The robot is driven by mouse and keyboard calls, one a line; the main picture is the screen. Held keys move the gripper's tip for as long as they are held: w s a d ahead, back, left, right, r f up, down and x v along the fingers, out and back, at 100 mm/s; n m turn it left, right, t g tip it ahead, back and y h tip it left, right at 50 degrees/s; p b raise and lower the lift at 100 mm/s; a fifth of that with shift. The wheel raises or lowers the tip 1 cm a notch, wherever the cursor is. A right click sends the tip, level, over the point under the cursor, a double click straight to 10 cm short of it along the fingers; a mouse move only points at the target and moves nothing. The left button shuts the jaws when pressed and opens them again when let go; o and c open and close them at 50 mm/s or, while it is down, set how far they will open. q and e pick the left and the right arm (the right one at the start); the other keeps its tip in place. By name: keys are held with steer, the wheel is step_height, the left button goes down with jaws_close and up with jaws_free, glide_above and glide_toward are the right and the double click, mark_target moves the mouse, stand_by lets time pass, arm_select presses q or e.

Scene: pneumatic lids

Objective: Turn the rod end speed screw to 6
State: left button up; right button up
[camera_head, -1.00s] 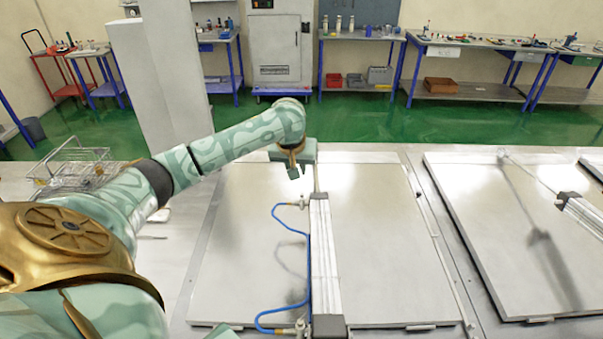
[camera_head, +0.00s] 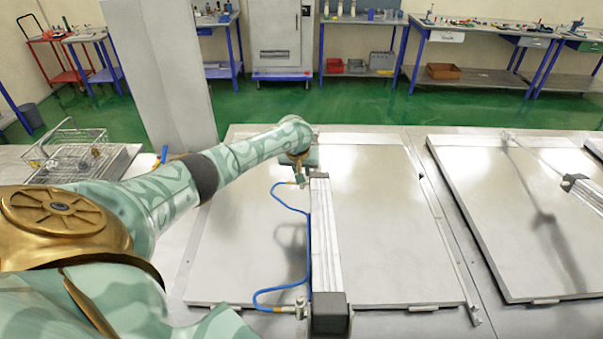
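A pneumatic cylinder (camera_head: 326,235) with a silver body and dark end caps lies lengthwise over the middle of a pale lid (camera_head: 385,225). Its far, rod-end cap (camera_head: 319,176) has a small brass-coloured fitting at its left side; the speed screw there is too small to make out. My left gripper (camera_head: 299,177) is at this far end, pointing down close to the fitting. Whether its fingers touch the fitting or are open cannot be told. The near fitting (camera_head: 300,308) sits beside the near end cap. My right gripper is not in view.
A blue air hose (camera_head: 292,209) loops along the cylinder's left side. A second lid (camera_head: 520,230) with its own cylinder (camera_head: 585,195) lies to the right. A wire basket (camera_head: 72,150) stands at the left. A grey column (camera_head: 160,70) rises behind my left arm.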

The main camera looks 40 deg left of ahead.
arm_select(q)
steer(key=shift+w+f, duration=0.1)
steer(key=shift+f, duration=0.1)
jaws_close()
